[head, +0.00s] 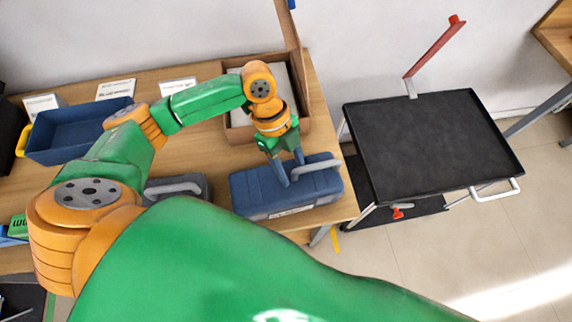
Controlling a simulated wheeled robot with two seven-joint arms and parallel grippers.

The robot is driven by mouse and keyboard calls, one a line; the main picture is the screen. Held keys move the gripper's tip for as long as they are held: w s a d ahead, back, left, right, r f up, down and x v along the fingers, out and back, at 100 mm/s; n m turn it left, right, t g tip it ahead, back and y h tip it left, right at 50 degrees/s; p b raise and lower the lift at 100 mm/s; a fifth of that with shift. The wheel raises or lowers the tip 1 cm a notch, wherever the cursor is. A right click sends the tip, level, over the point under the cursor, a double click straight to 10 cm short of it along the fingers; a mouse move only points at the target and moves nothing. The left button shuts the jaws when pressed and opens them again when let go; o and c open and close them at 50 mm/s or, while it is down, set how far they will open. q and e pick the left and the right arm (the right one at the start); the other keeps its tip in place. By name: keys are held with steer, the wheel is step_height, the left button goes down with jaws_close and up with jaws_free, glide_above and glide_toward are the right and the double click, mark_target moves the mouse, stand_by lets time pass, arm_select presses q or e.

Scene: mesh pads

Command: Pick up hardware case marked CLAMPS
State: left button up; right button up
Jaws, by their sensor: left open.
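A blue case (250,193) with a grey bar handle (318,167) on its lid lies at the right front of the wooden table. A small white label shows on its front side, too small to read. A dark grey case (200,184) with a light handle stands to its left, partly hidden by my arm; no label shows on it. My left gripper (289,171) is open over the blue case, fingers pointing down at the left end of the handle. I cannot tell whether they touch the handle. My right gripper is not in view.
A brown open box (236,135) stands behind the blue case. A blue bin (65,148) stands at the left, with white cards along the table's back. A black cart (430,145) with a red-topped post stands to the right, past a gap. My arm covers the front left.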

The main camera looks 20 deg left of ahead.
arm_select(q)
steer(key=shift+w, duration=0.15)
steer(key=shift+c, duration=1.1)
steer(key=shift+s, duration=0.2)
jaws_close()
steer(key=shift+w+r, duration=0.1)
steer(key=shift+w, duration=0.05)
